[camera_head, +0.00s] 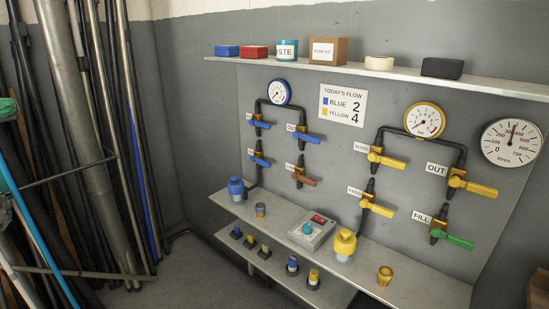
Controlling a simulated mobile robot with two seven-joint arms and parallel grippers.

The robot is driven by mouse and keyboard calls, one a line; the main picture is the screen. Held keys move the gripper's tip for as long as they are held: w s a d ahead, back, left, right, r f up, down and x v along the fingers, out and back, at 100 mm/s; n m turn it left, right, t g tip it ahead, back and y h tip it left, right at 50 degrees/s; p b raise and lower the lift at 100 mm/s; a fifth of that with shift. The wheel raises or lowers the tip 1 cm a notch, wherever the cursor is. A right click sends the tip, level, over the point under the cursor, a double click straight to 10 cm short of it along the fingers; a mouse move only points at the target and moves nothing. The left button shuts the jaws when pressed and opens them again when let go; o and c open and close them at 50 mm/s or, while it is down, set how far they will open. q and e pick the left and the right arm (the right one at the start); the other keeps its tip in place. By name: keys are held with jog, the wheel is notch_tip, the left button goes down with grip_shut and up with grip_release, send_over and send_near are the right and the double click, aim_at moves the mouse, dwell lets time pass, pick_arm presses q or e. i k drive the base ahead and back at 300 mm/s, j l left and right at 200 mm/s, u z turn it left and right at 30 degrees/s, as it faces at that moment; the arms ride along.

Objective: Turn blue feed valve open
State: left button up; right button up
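The blue valve group hangs on the grey wall under a blue-rimmed gauge (278,92). Its lower-left valve (260,161) has a blue lever pointing right and slightly down, across the upright pipe. Its small label is partly hidden and unreadable, so I cannot confirm it says feed. Above it is an upper-left valve (260,124) with a blue lever. To the right are a valve labelled OUT (306,137) with a blue lever and a lower-right valve (304,180) with a brown lever; all point rightward. Neither of my grippers is in view.
The yellow group has a FEED valve (376,208) and a FILL valve (458,241) with a green lever. A lower shelf (285,225) below holds a blue bottle (236,189), a switch box (312,232) and a yellow bottle (344,244). Poles (100,130) crowd the left.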

aim_at(262, 162)
jog(key=i+j+z, duration=0.35)
jog(key=i, duration=0.45)
jog(key=i+j+z, duration=0.35)
jog(key=i+j, duration=0.35)
